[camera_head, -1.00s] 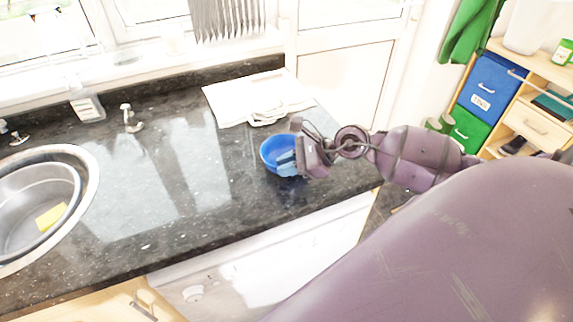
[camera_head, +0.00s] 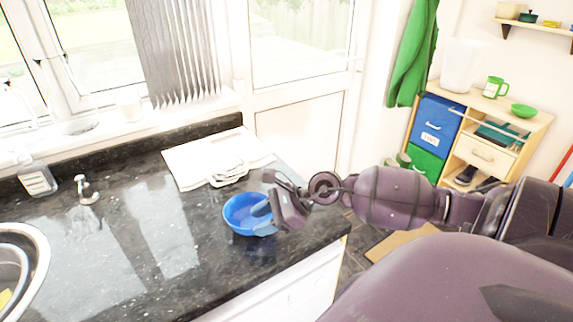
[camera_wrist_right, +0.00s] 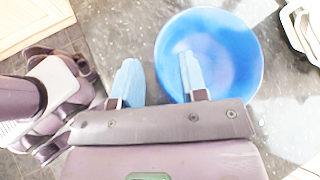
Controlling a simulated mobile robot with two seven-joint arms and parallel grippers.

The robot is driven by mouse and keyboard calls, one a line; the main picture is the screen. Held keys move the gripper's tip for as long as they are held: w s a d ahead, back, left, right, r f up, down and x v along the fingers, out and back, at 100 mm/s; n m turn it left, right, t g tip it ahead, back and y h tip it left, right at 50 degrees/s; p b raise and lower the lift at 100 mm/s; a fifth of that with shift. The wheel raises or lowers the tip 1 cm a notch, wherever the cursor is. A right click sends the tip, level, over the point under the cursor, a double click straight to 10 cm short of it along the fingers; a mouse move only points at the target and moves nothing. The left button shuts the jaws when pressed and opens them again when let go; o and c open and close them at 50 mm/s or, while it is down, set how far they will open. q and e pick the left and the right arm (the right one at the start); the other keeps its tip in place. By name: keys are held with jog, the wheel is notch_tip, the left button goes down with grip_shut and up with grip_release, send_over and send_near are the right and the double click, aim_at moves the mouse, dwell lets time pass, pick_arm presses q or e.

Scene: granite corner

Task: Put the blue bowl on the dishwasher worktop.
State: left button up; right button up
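The blue bowl (camera_head: 243,214) is upright on the dark granite worktop (camera_head: 150,285), near its right end and above a white front panel (camera_head: 285,292). It also shows in the right wrist view (camera_wrist_right: 228,50). My right gripper (camera_head: 262,213) is at the bowl's right side. In the right wrist view its pale blue fingers (camera_wrist_right: 160,82) are apart, one inside the bowl and one outside, with the rim between them. A gap shows between the fingers and the rim. My left gripper is not in view.
A white board with a small white rack (camera_head: 228,173) lies just behind the bowl. The worktop between sink and bowl is clear. A shelf unit (camera_head: 535,125) stands at the right.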

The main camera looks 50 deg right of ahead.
jog(key=v, duration=0.9)
dwell(0.6)
